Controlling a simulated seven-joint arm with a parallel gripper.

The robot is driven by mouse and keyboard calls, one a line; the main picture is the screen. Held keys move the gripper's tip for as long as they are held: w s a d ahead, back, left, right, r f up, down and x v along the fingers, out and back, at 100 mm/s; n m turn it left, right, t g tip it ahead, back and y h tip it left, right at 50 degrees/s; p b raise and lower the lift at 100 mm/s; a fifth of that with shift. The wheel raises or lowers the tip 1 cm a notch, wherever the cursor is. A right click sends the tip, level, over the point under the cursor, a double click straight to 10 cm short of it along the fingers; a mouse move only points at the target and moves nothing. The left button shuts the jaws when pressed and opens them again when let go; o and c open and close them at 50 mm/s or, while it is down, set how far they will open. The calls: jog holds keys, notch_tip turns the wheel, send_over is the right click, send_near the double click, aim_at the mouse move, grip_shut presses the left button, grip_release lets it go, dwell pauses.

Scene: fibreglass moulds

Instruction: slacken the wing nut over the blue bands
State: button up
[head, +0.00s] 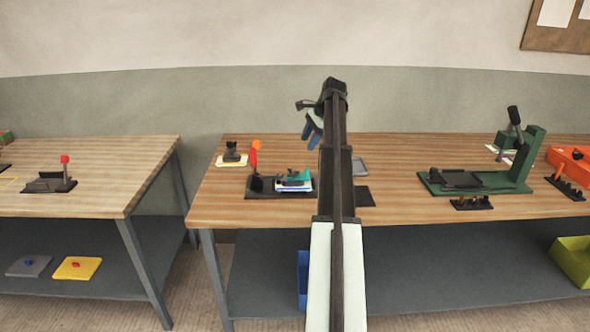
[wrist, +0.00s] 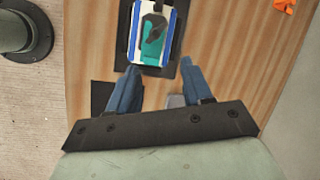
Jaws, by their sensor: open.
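A clamp fixture on a black base (head: 262,193) stands on the middle bench. It holds a white piece with blue bands (head: 291,187) and a teal part (head: 299,175). In the wrist view the blue bands (wrist: 136,33) run along both sides of the white piece, with the teal part (wrist: 152,50) between them. A dark piece (wrist: 154,28) lies over the teal part; it looks like the wing nut, but its wings are not clear. My gripper (wrist: 160,70) is open and empty, its blue fingers apart, short of the fixture in that view. It also shows in the head view (head: 310,138), above the bench.
A green press (head: 530,165) and an orange case (head: 570,160) stand further right. Bare wood (head: 395,155) lies between the mat and the press.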

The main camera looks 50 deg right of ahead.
jog(key=m, duration=0.8)
send_near(293, 171)
jog(key=x, duration=0.8)
jog(key=shift+s+f, duration=0.1)
jog(key=shift+c, duration=0.4)
jog(key=shift+n, duration=0.3)
grip_shut()
